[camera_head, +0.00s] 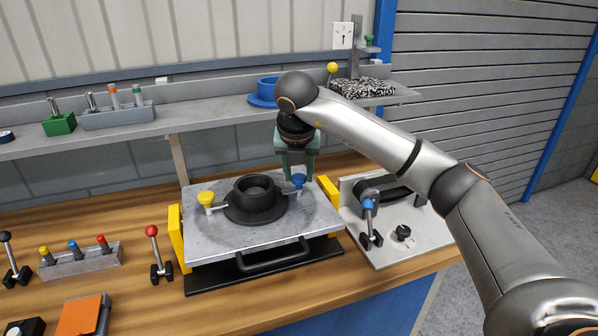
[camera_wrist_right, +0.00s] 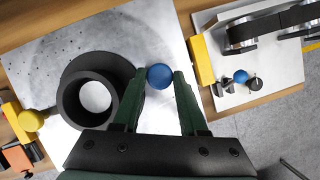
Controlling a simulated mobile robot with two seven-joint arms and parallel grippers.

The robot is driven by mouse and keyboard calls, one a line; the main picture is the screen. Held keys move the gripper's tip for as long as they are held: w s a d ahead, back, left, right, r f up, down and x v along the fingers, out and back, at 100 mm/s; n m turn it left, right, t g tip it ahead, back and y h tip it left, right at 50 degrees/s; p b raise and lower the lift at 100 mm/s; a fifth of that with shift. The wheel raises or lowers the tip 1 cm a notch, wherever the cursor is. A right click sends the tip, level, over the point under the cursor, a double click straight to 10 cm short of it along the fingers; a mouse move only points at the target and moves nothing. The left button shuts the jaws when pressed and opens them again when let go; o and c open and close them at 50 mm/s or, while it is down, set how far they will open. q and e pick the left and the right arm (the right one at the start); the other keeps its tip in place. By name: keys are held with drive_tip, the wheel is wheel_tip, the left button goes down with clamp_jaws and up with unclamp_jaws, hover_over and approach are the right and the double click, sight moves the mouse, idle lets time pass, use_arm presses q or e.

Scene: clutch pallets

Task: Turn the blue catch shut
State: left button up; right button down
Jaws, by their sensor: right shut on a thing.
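The blue catch (camera_head: 299,181) has a round blue knob and sits on the right side of a grey metal plate (camera_head: 220,236), beside a black flanged ring (camera_head: 254,207). My right gripper (camera_head: 297,177) reaches down over it from above, its green fingers shut on the knob. In the wrist view the blue knob (camera_wrist_right: 159,77) sits between the fingertips, right of the black ring. A yellow catch (camera_head: 206,198) stands on the plate's left side. The catch's lower part is partly hidden by the fingers. My left gripper is not in view.
Yellow blocks (camera_head: 174,238) flank the plate, and a black handle (camera_head: 272,258) is on its front. A fixture with a blue-knobbed lever (camera_head: 369,205) stands to the right. A red-knobbed lever (camera_head: 153,232) stands left. A shelf (camera_head: 200,116) runs behind.

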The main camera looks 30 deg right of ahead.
idle(0.3)
drive_tip(key=shift+c, duration=2.3)
unclamp_jaws()
drive_tip(key=p+v, duration=0.1)
drive_tip(key=v, duration=1.1)
drive_tip(key=shift+r, duration=0.3)
drive_tip(key=shift+s+f, duration=0.1)
